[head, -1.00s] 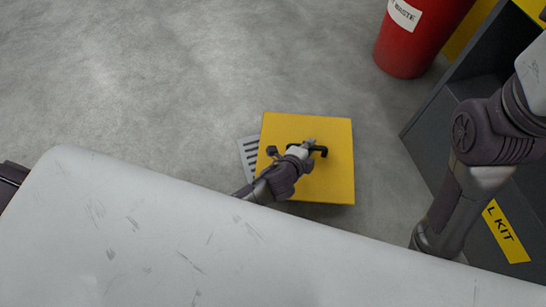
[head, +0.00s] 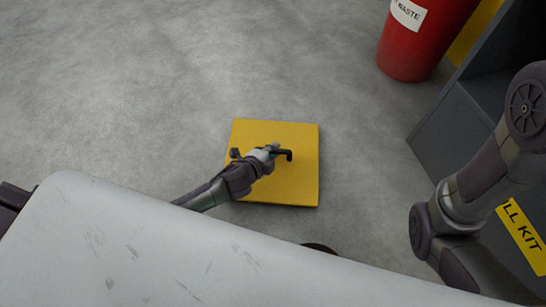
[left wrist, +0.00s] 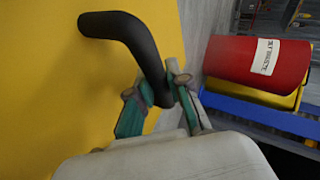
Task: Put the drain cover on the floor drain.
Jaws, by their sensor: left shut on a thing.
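The drain cover (head: 298,180) is a square yellow plate with a black bar handle (head: 288,154), at the middle of the head view. My left gripper (head: 272,150) is shut on this handle. In the left wrist view, the green-padded fingers (left wrist: 160,95) pinch the black handle (left wrist: 125,27) against the yellow cover (left wrist: 50,90). My right gripper is not in view.
A red waste bin (head: 418,50) stands at the upper right. A dark grey cabinet (head: 440,130) with a yellow kit label (head: 522,236) is at the right. Grey floor (head: 150,90) is clear to the left and beyond the cover.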

